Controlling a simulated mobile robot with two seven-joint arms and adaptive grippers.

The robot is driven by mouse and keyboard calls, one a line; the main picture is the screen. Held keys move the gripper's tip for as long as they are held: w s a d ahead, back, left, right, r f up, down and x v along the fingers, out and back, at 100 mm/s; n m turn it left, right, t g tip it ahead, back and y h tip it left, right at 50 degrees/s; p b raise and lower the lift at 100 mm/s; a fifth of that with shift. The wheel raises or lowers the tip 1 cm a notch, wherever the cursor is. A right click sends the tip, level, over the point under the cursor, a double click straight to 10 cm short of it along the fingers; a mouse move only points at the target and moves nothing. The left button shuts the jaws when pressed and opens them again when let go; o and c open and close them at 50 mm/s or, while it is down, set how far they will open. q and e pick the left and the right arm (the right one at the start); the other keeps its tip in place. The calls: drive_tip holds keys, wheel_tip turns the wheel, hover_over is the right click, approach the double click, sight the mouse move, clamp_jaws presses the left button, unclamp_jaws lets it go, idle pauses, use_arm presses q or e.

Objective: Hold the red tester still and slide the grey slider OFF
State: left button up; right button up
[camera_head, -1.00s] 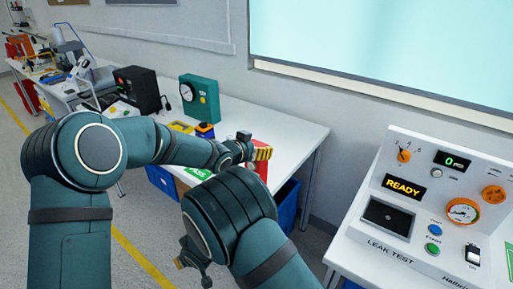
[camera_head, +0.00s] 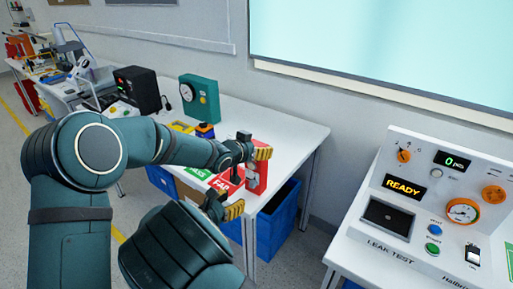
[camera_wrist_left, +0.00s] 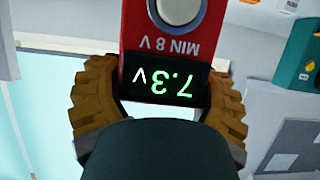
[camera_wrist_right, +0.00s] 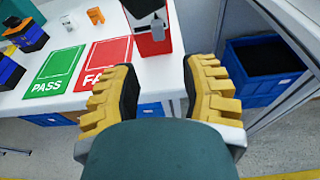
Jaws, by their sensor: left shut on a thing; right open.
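The red tester (camera_head: 257,180) stands at the front right corner of the white table. My left gripper (camera_head: 255,148) is shut on its upper end. In the left wrist view the tester (camera_wrist_left: 165,30) shows upside down between the fingers, with a lit 7.3 V display (camera_wrist_left: 165,83) and "MIN 8 V". A round grey part (camera_wrist_left: 178,8) is cut by the top edge; I cannot tell the slider's setting. My right gripper (camera_head: 228,203) is open and empty, in front of and below the tester. In the right wrist view the tester (camera_wrist_right: 150,40) is ahead of the open fingers.
A green PASS card (camera_wrist_right: 55,72) and a red FAIL card (camera_wrist_right: 104,66) lie left of the tester. A blue bin (camera_wrist_right: 262,70) stands below on the right. A teal gauge box (camera_head: 199,98) and a black box (camera_head: 137,88) stand further back. A leak test panel (camera_head: 400,190) is at right.

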sight(251, 185)
drive_tip(key=shift+t, duration=0.3)
drive_tip(key=shift+x, duration=3.95)
drive_tip(key=shift+r, duration=0.15)
clamp_jaws()
